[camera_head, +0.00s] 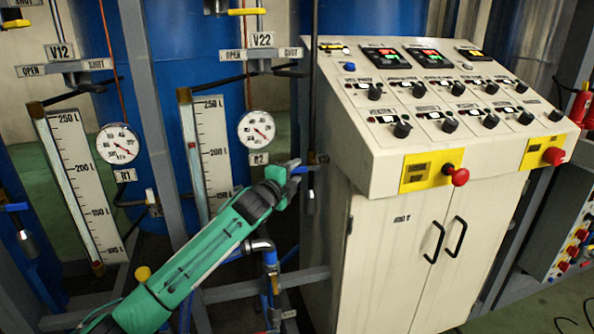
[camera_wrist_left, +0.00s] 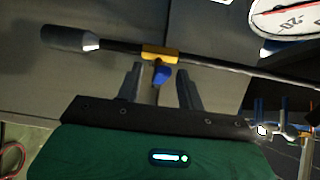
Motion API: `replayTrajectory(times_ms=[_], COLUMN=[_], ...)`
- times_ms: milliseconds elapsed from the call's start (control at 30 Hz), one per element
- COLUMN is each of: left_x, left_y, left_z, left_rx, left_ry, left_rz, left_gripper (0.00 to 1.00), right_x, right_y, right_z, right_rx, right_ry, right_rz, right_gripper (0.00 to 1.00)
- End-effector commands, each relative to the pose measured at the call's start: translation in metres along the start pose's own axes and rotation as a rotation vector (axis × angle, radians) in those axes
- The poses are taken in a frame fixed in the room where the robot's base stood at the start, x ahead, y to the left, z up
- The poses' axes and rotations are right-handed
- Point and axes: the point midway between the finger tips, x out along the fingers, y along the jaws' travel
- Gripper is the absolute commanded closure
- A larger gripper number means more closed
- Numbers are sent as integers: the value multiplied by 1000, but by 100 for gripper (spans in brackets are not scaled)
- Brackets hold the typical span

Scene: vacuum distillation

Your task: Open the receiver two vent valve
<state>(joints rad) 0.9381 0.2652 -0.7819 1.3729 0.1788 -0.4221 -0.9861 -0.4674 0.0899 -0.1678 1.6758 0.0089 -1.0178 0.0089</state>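A small valve with a yellow body (camera_wrist_left: 158,54) and a blue handle (camera_wrist_left: 161,75) sits on a thin dark pipe with a grey cylindrical end (camera_wrist_left: 70,38). In the head view its pipe (camera_head: 313,95) runs upright beside the cabinet, near the gauge labelled R2 (camera_head: 257,130). No label on this valve is readable. My left gripper (camera_head: 294,172) reaches it from the lower left. In the left wrist view its two fingers (camera_wrist_left: 160,88) are apart, with the blue handle in the gap near their tips. I cannot tell whether they touch it. My right gripper is not in view.
The cream control cabinet (camera_head: 390,235) stands close to the right of my left gripper. Sight gauges (camera_head: 207,150), a gauge labelled R1 (camera_head: 118,144) and blue tanks stand behind and left. A blue-handled pipe (camera_head: 270,258) is below.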

Motion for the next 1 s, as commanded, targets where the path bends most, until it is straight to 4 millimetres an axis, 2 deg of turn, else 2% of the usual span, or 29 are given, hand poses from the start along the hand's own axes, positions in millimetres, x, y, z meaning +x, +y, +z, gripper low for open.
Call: replayTrajectory(times_ms=[200, 567, 700, 767, 1000], left_x=[16, 18, 18, 18, 18], left_y=[0, 0, 0, 0, 0], left_z=[0, 0, 0, 0, 0], left_rx=[0, 1, 0, 0, 1], left_ry=[0, 0, -1, -1, -1], left_rz=[0, 0, 0, 0, 2], left_gripper=[62, 62, 89, 100, 100], right_x=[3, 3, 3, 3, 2], right_y=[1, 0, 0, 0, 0], right_z=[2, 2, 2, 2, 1], right_rx=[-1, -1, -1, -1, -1], right_ry=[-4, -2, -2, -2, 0], right_rz=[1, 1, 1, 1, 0], right_gripper=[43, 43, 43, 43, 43])
